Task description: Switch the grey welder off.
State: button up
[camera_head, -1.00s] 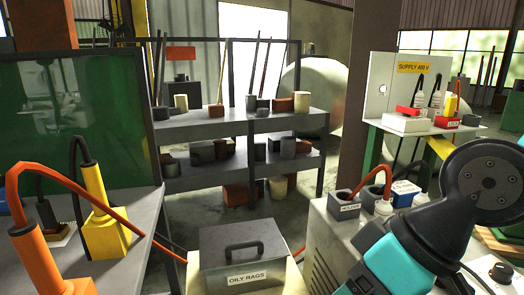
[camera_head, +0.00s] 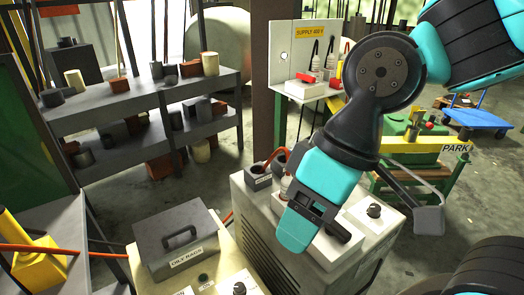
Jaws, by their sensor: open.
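The grey welder (camera_head: 262,232) is a pale grey cabinet with dark side louvres, right of centre. On its top, a black knob (camera_head: 374,210) sits on a white plate at the right. A small grey socket box (camera_head: 258,178) with an orange cable is at its back left. My gripper (camera_head: 312,226) is over the middle of the welder top, pointing down and left. It is open and seems empty, left of the black knob. It hides part of the white fittings below it, and whether it touches them cannot be told.
A grey box labelled OILY RAGS (camera_head: 175,245) stands left of the welder. A SUPPLY 400 V panel (camera_head: 308,55) with a red switch (camera_head: 306,77) stands behind. Shelves (camera_head: 140,135) stand at back left. A green bench with a PARK sign (camera_head: 457,148) is at the right.

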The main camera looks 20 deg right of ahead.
aim_at(336, 228)
jog(key=u, duration=2.5)
jog(key=k, duration=1.05)
jog(key=z, duration=1.95)
jog(key=i, duration=0.5)
jog(key=z, duration=0.35)
jog(key=k, duration=0.15)
jog(key=z, duration=0.25)
